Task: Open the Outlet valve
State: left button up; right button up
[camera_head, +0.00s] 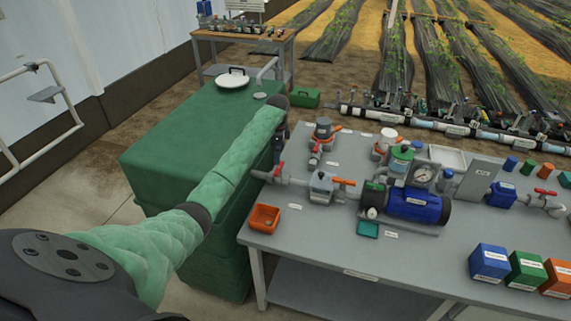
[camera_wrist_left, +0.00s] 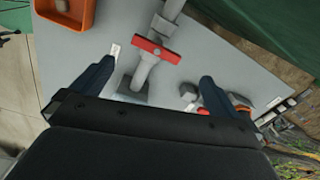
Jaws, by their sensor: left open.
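A valve with a red handle (camera_head: 268,173) sits on the grey pipe at the left end of the bench. Its red handle also shows in the left wrist view (camera_wrist_left: 157,50), lying across the pipe. I cannot read a label naming it as the Outlet valve. A second red-handled valve (camera_head: 545,192) is at the bench's right end. My left gripper (camera_head: 279,150) is by the left valve. In the wrist view its two dark fingers (camera_wrist_left: 152,86) are apart, with the handle beyond and between them, and nothing held. My right gripper is not in view.
A green tank (camera_head: 190,130) stands left of the bench. The front left bench top is mostly clear.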

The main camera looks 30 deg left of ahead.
aim_at(279, 167)
pick_arm(q)
jog(key=shift+s+d+r+m, duration=0.1)
jog(key=shift+s+m, duration=0.05)
jog(key=shift+m, duration=1.15)
notch_tip(279, 167, down, 7)
jog(key=p, duration=0.3)
jog(key=shift+r+p, duration=0.15)
jog(key=shift+p, duration=0.2)
jog(key=shift+f, duration=0.6)
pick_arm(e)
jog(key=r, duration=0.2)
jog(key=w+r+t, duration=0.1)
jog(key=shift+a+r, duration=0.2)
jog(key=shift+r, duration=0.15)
pick_arm(q)
jog(key=c, duration=0.9)
